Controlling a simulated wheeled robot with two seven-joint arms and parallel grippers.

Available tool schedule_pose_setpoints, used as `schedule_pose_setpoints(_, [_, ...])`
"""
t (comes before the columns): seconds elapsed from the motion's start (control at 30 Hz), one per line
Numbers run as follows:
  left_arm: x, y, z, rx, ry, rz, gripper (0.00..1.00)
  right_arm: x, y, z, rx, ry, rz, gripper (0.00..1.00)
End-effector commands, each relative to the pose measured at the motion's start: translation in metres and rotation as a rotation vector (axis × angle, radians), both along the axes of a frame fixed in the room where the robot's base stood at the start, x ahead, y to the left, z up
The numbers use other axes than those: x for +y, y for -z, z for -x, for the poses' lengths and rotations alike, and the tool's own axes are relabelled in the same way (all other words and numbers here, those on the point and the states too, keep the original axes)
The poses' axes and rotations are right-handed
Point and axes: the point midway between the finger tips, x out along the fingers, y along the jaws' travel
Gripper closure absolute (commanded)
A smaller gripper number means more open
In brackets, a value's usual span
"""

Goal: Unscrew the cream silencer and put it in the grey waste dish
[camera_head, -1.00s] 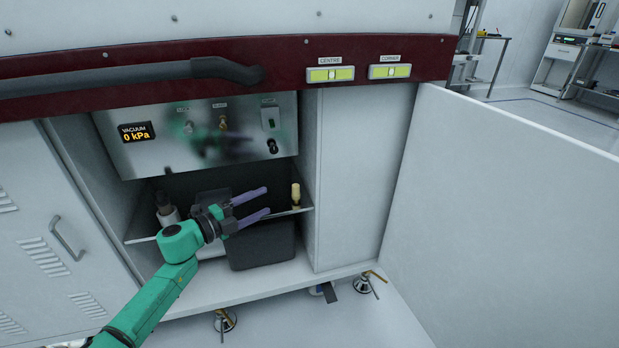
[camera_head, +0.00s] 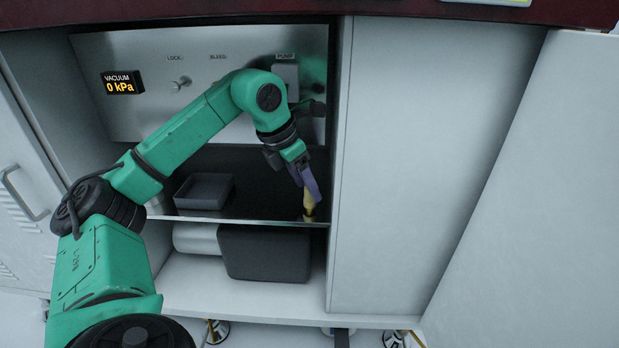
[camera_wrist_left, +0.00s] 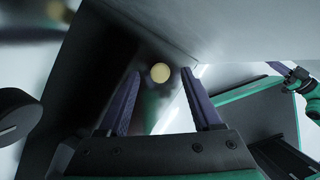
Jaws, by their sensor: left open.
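The cream silencer (camera_head: 309,202) stands upright at the right front of the shelf inside the cabinet. In the left wrist view its round cream top (camera_wrist_left: 160,73) shows between and beyond the fingertips. My left gripper (camera_head: 311,188) points down at the silencer from above, its purple fingers partly covering it. In the left wrist view my left gripper (camera_wrist_left: 167,85) is open, with a finger on each side of the silencer's top; I cannot tell whether they touch it. The grey waste dish (camera_head: 205,206) sits empty on the shelf to the left.
The shelf's front edge (camera_head: 240,221) runs below the dish and silencer. A panel (camera_head: 140,60) with a vacuum display reading 0 kPa is above. The cabinet's right wall (camera_head: 336,150) is close beside my left gripper. A dark box (camera_head: 265,255) lies under the shelf.

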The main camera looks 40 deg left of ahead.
Motion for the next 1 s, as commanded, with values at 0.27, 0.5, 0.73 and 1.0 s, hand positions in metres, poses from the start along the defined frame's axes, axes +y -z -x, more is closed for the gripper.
schedule_pose_setpoints(0.27, [-0.003,0.026,-0.011,0.0,0.0,0.002,0.34,0.0,0.015,0.0,-0.016,0.013,-0.011,1.0])
schedule_pose_setpoints(0.5, [-0.003,0.026,-0.011,0.0,0.0,0.002,0.61,0.0,0.014,0.0,-0.016,0.013,-0.012,1.0])
schedule_pose_setpoints(0.73, [-0.003,0.025,-0.011,-0.001,0.0,0.004,1.0,0.0,0.014,0.0,-0.015,0.013,-0.012,1.0])
schedule_pose_setpoints(1.0, [-0.003,0.021,-0.011,-0.001,0.0,0.004,1.0,0.0,0.009,0.0,-0.014,0.012,-0.011,1.0])
